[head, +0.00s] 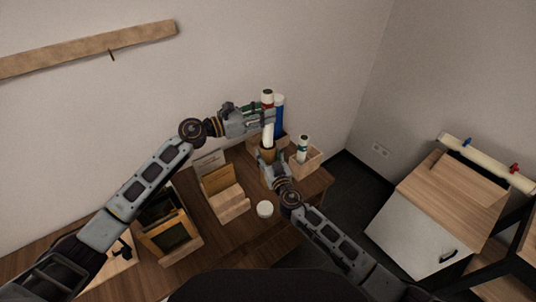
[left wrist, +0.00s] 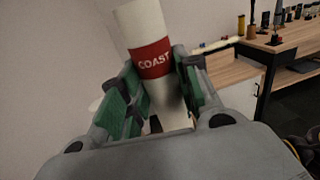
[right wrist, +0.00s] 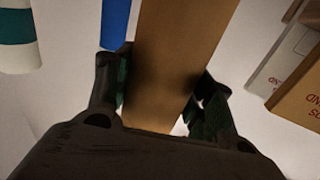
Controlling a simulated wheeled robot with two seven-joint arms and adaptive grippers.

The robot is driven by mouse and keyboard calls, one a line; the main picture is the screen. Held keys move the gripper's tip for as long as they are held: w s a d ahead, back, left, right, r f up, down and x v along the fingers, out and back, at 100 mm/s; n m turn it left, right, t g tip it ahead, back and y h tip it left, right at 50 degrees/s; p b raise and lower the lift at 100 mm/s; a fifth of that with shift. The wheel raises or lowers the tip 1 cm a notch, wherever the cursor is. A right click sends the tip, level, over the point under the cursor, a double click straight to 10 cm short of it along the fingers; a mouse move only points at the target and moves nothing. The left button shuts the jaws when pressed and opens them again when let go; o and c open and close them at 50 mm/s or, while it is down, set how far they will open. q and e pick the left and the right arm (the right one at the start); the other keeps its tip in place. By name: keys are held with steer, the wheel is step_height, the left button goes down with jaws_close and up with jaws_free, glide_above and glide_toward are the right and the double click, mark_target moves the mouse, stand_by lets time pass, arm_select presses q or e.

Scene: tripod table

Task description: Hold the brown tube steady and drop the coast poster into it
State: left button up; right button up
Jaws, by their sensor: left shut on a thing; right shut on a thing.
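The coast poster is a white roll with a red band (head: 267,97); in the left wrist view the band (left wrist: 151,60) reads COAST. My left gripper (head: 268,117) is shut around it and holds it nearly upright. The brown tube (head: 266,157) stands on the table below the poster. My right gripper (head: 268,163) is shut on the tube, with a finger on each side of it in the right wrist view (right wrist: 165,105). The poster's white lower end meets the tube's top in the head view; I cannot tell whether it is inside. The tube's mouth is hidden from the wrist views.
A blue roll (head: 279,117) stands close behind the poster. A white roll with a teal band (head: 303,149) stands in a wooden box (head: 308,164) to the right. A wooden holder (head: 232,204), a small white round item (head: 264,209) and a crate (head: 175,252) are on the table.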

arm_select(q)
steer(key=shift+f, duration=2.05)
steer(key=o, duration=1.1)
steer(key=shift+a, duration=0.1)
steer(key=shift+v, duration=5.9)
arm_select(e)
steer(key=o, duration=1.1)
